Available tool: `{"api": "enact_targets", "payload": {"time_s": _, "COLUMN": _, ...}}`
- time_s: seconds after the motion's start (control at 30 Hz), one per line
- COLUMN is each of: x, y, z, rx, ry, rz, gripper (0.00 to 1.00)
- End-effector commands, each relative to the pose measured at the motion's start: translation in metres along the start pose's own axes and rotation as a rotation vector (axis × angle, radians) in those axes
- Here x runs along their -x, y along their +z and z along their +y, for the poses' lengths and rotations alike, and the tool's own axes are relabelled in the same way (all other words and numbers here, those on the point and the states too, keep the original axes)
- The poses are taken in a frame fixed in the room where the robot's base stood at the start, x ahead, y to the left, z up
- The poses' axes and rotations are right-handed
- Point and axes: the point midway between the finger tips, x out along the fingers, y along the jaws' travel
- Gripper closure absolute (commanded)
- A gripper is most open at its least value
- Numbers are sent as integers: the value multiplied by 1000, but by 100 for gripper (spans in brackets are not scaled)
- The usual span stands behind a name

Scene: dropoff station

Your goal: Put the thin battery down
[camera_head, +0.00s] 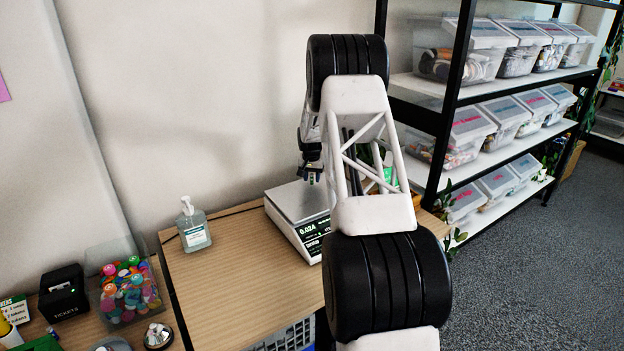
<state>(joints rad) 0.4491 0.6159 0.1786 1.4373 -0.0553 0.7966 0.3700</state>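My gripper (311,179) points down over the silver-topped scale (294,203), near its back edge, partly hidden by my own arm. Its fingertips are small and dark with bluish and greenish spots. I cannot tell whether they are open, shut, or holding something. I cannot make out the thin battery for certain; it may be at the fingertips or behind my arm. The right part of the scale's plate is hidden by my arm.
A sanitizer bottle (193,225) stands left of the scale. A bin of colourful caps (125,290), a black box (63,293) and a silver bell (158,336) are on the left table. A black-framed shelf (448,110) with lidded bins stands right. The table's front is clear.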

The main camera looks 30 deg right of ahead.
Motion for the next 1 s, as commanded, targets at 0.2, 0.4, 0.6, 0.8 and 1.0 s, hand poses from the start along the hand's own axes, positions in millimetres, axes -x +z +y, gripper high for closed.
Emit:
{"api": "enact_targets", "payload": {"time_s": 0.2, "x": 24, "y": 0, "z": 0, "rx": 0, "ry": -1, "rz": 2, "gripper": 61}}
{"api": "enact_targets", "payload": {"time_s": 0.4, "x": 56, "y": 0, "z": 0, "rx": 0, "ry": -1, "rz": 2, "gripper": 61}}
{"api": "enact_targets", "payload": {"time_s": 0.6, "x": 87, "y": 0, "z": 0, "rx": 0, "ry": -1, "rz": 2, "gripper": 61}}
{"api": "enact_targets", "payload": {"time_s": 0.8, "x": 108, "y": 0, "z": 0, "rx": 0, "ry": -1, "rz": 2, "gripper": 61}}
{"api": "enact_targets", "payload": {"time_s": 1.0, "x": 115, "y": 0, "z": 0, "rx": 0, "ry": 0, "rz": 0, "gripper": 61}}
